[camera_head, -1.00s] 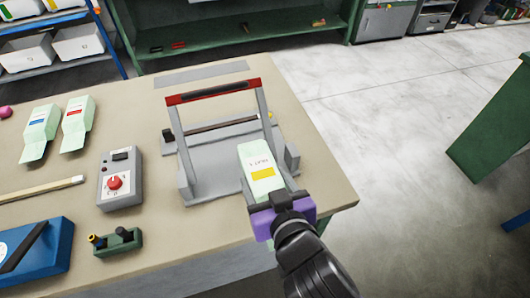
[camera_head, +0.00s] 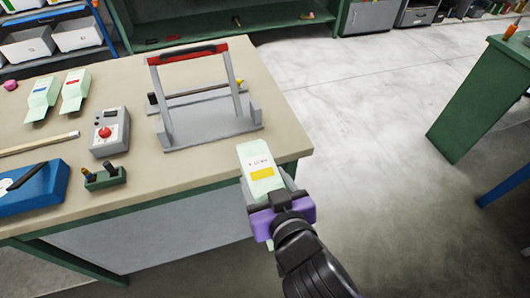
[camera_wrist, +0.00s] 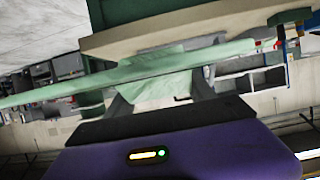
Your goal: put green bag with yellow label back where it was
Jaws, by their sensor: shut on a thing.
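A pale green bag with a yellow label (camera_head: 261,172) is in my gripper (camera_head: 268,188), which is shut on it. The gripper holds it off the table's right front corner, over the floor, in the head view. In the wrist view the bag (camera_wrist: 160,88) lies across between the fingers, seen nearly edge-on. Two other green bags lie at the table's back left, one with a blue label (camera_head: 43,97) and one with a red label (camera_head: 75,91).
A grey press frame with a red handle (camera_head: 190,52) stands on the table (camera_head: 160,170). A grey box with a red knob (camera_head: 109,132), a green block (camera_head: 104,178) and a blue device (camera_head: 36,186) are to its left. A green bench (camera_head: 475,100) stands right; floor lies between.

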